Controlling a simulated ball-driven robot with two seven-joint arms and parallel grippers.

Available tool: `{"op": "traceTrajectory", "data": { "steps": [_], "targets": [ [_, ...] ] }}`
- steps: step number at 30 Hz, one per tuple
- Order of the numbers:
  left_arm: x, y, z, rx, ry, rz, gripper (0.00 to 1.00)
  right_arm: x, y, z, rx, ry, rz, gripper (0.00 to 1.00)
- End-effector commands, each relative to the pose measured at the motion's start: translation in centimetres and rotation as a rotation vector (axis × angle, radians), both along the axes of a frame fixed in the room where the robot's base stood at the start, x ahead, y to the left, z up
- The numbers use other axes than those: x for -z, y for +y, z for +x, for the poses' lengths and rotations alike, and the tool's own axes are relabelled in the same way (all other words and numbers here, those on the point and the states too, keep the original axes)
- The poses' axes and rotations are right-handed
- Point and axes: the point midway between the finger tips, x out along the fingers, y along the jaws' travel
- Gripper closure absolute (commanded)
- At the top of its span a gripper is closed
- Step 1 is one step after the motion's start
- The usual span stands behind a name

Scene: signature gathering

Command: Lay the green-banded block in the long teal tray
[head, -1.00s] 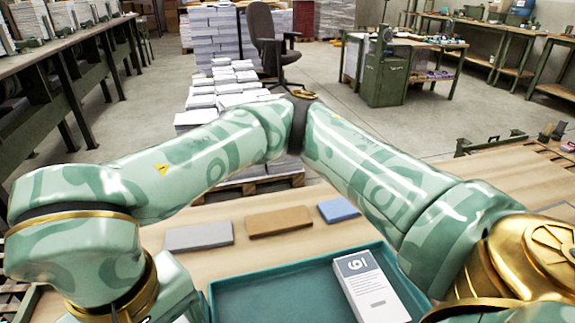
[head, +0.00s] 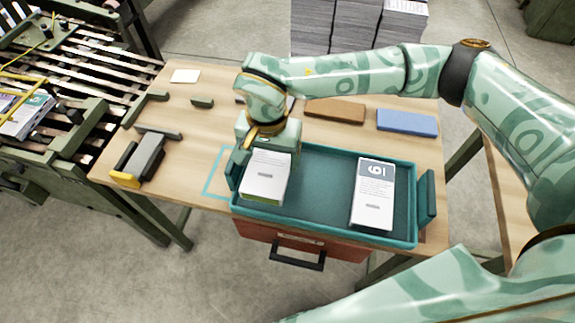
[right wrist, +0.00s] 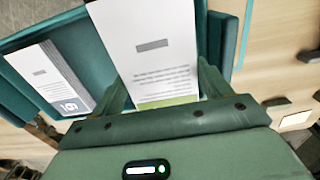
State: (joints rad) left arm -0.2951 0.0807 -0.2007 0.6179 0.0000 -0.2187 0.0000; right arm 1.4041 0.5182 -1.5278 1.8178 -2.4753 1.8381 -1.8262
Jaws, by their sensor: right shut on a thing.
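The green-banded block (head: 265,178) is white, with a green strip (right wrist: 166,103) close to my gripper's palm in the right wrist view. My right gripper (head: 268,150) is shut on it at the left end of the long teal tray (head: 325,232). In the right wrist view the fingers (right wrist: 162,88) lie along its two sides. The block is over or in the tray; I cannot tell whether it touches the tray floor. A white block with a grey band (head: 372,195) lies in the tray's right part. My left gripper is out of view.
Behind the tray lie a brown block (head: 335,111) and a blue block (head: 407,122). A grey and yellow tool (head: 140,160) stands on the table's left. The tray floor between the two white blocks is bare. A red drawer with a dark handle (head: 298,262) is below.

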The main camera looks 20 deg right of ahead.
Motion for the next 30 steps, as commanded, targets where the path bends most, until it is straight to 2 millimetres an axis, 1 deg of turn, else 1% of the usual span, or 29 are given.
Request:
{"op": "traceTrajectory", "data": {
  "steps": [1,3,8,11,15,16,23,27,28,30],
  "targets": [
    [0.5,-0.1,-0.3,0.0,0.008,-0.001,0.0,1.3,-0.7,0.0,0.002,0.003,0.001,0.53],
    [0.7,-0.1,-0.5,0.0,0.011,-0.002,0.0,2.0,-1.4,-0.1,0.002,0.001,0.002,0.53],
    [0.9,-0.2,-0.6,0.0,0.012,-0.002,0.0,2.8,-2.2,-0.2,-0.001,-0.002,0.002,0.53],
    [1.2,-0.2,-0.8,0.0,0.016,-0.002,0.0,3.7,-3.0,-0.2,0.001,0.0,0.002,0.53],
    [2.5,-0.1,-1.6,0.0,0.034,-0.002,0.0,6.5,-2.9,-0.3,-0.001,0.004,0.003,0.53],
    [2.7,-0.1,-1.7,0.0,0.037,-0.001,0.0,6.8,-2.9,-0.3,-0.001,0.003,0.003,0.53],
    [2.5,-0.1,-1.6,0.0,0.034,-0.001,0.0,6.5,-2.9,-0.2,-0.002,-0.005,0.002,0.53],
    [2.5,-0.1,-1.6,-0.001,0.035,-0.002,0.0,6.8,-2.9,-0.2,-0.001,-0.003,0.001,0.53],
    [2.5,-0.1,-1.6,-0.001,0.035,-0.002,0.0,6.8,-2.9,-0.2,-0.001,-0.003,0.001,0.18],
    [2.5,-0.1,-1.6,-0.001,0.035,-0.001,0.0,6.8,-2.9,-0.3,-0.001,-0.003,0.001,0.01]
  ]
}}
